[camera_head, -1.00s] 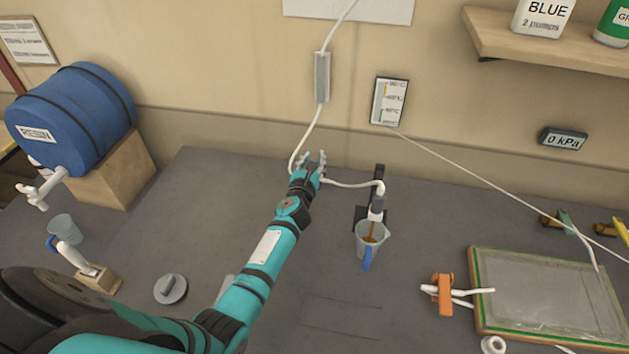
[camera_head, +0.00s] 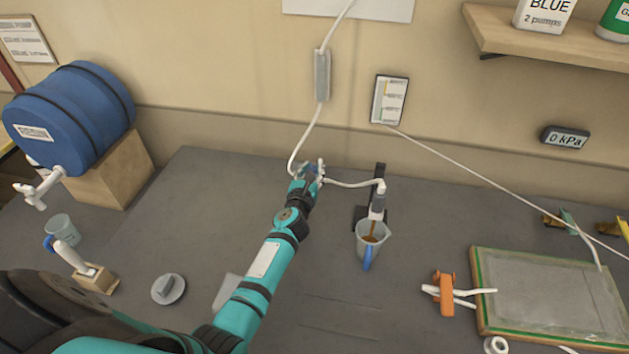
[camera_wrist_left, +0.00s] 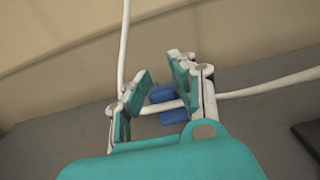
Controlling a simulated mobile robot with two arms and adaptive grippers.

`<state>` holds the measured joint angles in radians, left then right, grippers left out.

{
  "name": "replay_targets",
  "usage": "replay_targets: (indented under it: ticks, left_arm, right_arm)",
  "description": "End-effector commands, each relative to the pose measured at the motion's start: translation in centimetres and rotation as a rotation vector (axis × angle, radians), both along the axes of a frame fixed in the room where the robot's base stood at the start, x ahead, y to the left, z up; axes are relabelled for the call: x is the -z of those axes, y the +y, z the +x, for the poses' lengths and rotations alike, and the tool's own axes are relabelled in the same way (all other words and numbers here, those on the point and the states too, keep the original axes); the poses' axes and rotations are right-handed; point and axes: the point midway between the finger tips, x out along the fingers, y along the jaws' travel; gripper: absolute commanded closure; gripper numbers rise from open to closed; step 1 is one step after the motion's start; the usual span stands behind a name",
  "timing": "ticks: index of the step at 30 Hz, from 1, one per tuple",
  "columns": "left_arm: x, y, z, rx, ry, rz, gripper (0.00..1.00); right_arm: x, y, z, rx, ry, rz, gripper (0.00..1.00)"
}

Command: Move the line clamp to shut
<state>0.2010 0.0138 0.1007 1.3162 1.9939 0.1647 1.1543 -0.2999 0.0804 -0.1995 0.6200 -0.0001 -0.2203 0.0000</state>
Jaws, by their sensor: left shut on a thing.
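The line clamp (camera_wrist_left: 168,105) is a small blue piece on the white hose in the left wrist view. My left gripper (camera_wrist_left: 160,98) has its teal fingers on either side of it and is shut on it. In the head view my left gripper (camera_head: 312,170) is at the white hose (camera_head: 350,185), near the back of the bench, and mostly hides the clamp. The hose runs right to a white spout (camera_head: 378,205) on a black stand. Brown liquid shows below the spout in a clear jug (camera_head: 374,245) with a blue handle. My right gripper is not in view.
An orange clamp (camera_head: 443,293) with white tubes lies beside the green-edged mould panel (camera_head: 550,300). A wall display (camera_head: 564,138) reads 0 kPa. The bench between my arm and the jug is clear.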

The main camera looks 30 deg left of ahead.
Motion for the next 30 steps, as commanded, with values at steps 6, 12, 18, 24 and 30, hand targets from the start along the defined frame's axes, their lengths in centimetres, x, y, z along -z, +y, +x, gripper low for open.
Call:
replay_targets:
  ticks: [6, 12, 18, 24, 30]
  left_arm:
    - [2.1, 0.1, -1.0, -0.008, 0.012, 0.001, 1.00]
    - [2.5, 0.1, -1.4, -0.010, 0.010, 0.001, 1.00]
    - [2.4, 0.2, -1.4, -0.012, 0.010, 0.002, 1.00]
    - [2.6, 0.3, -1.4, -0.013, 0.008, 0.004, 1.00]
    - [3.3, 0.3, -1.6, -0.013, 0.009, 0.003, 1.00]
  right_arm:
    - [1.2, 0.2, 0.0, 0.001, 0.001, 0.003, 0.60]
    - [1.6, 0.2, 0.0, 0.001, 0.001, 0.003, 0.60]
    - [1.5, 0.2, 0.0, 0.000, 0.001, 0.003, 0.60]
    - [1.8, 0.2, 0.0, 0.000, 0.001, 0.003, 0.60]
    - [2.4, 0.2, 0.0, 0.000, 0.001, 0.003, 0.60]
